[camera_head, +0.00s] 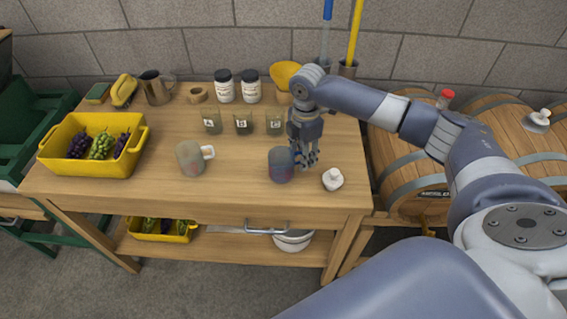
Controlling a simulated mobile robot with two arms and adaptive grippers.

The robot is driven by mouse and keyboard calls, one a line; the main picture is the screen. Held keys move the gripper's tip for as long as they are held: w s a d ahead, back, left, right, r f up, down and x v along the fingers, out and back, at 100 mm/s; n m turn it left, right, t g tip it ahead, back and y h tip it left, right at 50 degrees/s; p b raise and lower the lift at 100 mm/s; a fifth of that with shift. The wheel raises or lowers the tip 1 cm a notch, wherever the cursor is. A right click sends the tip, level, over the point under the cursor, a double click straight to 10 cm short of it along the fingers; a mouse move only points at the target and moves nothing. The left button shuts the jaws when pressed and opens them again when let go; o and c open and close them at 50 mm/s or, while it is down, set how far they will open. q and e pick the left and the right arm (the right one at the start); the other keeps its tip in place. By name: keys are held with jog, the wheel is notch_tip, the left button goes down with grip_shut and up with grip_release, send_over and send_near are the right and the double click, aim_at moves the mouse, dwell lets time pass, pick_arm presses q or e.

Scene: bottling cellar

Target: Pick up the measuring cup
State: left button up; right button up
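My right gripper (306,162) points down over the right part of the wooden table (235,195). Its fingers look apart, with nothing visible between them, just right of a dark blue-grey cup (281,168); I cannot tell whether they touch it. A grey-beige mug (190,159) with a white handle stands left of that cup. A metal jug (156,90) stands at the back left. I cannot tell for sure which vessel is the measuring cup. My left gripper is out of view.
Several small labelled glasses (243,123) stand in a row behind the cups. White jars (251,88) and a yellow funnel (285,73) are at the back. A white stopper (333,179) lies near the right edge. A yellow crate (85,168) holds grapes.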

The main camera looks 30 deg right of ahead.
jog(key=shift+d+f, duration=0.1)
jog(key=shift+f, duration=0.6)
jog(key=c, duration=0.7)
grip_shut()
